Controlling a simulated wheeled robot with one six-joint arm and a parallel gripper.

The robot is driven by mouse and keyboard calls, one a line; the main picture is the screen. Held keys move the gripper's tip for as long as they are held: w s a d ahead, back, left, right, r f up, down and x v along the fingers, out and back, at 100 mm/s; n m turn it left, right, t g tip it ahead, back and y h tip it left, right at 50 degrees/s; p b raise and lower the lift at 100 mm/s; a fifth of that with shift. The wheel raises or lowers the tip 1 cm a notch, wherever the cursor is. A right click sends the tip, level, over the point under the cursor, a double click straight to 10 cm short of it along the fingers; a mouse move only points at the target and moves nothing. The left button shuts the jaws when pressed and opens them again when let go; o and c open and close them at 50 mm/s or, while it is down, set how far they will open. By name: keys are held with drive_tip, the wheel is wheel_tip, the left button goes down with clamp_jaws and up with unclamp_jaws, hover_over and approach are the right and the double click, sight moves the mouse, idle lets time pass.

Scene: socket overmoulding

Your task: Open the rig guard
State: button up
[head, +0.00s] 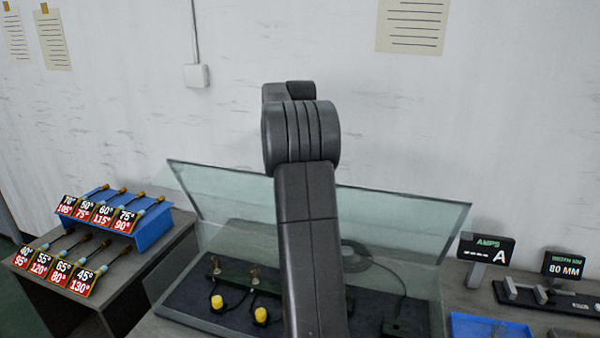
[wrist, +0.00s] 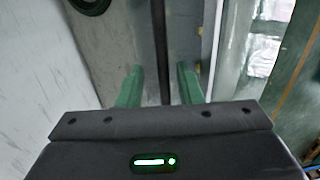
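The rig guard (head: 400,222) is a clear, greenish glass panel standing tilted over the rig, its top edge running across behind and beside my arm in the head view. The rig base (head: 190,300) is dark and holds two yellow-capped parts (head: 217,301) and brass fittings (head: 254,276). In the wrist view my gripper (wrist: 158,82) has two green fingers held apart. A dark bar (wrist: 162,45) runs between them with gaps on both sides; I cannot tell whether it belongs to the guard. In the head view my arm hides the gripper and the middle of the guard.
A blue rack (head: 152,228) of labelled tools stands on a side table at left. An AMPS display (head: 486,250), an 80 MM display (head: 563,265) and a blue tray (head: 490,329) are at right. The wall is close behind the rig.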

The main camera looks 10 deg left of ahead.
wheel_tip(320, 180, up, 7)
drive_tip(key=shift+w+r, duration=0.15)
drive_tip(key=shift+w, duration=0.15)
idle(1.6)
drive_tip(key=f, duration=0.7)
drive_tip(key=shift+s, duration=0.3)
drive_tip(key=shift+s+f, duration=0.1)
drive_tip(key=shift+f, duration=0.05)
drive_tip(key=shift+s+a, duration=0.1)
drive_tip(key=shift+s, duration=0.1)
